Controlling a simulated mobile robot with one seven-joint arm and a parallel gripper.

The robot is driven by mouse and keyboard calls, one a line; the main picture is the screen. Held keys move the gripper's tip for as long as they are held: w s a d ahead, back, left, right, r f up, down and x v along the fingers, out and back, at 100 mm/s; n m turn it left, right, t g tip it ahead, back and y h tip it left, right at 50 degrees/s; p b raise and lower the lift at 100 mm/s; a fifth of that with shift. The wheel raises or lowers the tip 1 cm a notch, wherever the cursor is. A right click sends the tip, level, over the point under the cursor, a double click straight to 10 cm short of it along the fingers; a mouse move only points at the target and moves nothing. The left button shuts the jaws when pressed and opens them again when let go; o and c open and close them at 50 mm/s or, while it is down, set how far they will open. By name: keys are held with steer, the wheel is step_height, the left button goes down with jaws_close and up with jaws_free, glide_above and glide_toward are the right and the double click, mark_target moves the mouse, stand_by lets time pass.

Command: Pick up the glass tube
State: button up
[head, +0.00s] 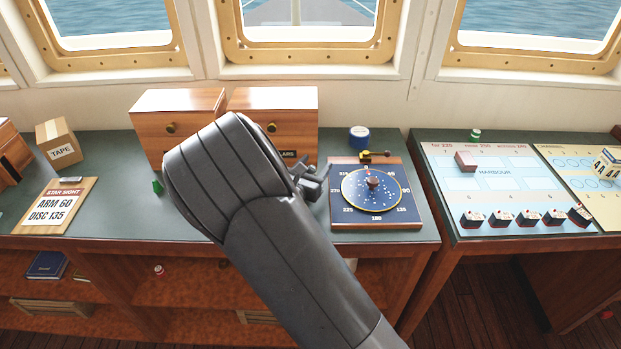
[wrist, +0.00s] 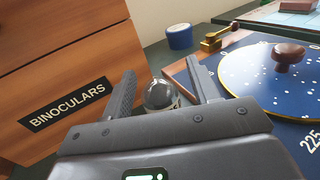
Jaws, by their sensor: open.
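A clear, rounded glass piece, seemingly the glass tube (wrist: 159,95), shows in the wrist view between my two fingers. Its lower part is hidden behind my gripper's body, and I cannot tell whether a finger touches it. My gripper (wrist: 162,86) is open, with one finger on each side of the glass. In the head view my gripper (head: 311,182) is low over the green counter, between the wooden drawer boxes and the star disc board. My own arm hides much of that spot, and I cannot make out the tube there.
The drawer box labelled BINOCULARS (wrist: 62,75) stands close on the left. The star disc board (head: 375,217), with its brass sight (head: 374,155), is close on the right. A blue round tin (head: 359,137) stands behind. A harbour board (head: 494,188) with several small blocks lies farther right.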

steer(key=shift+c, duration=0.2)
steer(key=c, duration=1)
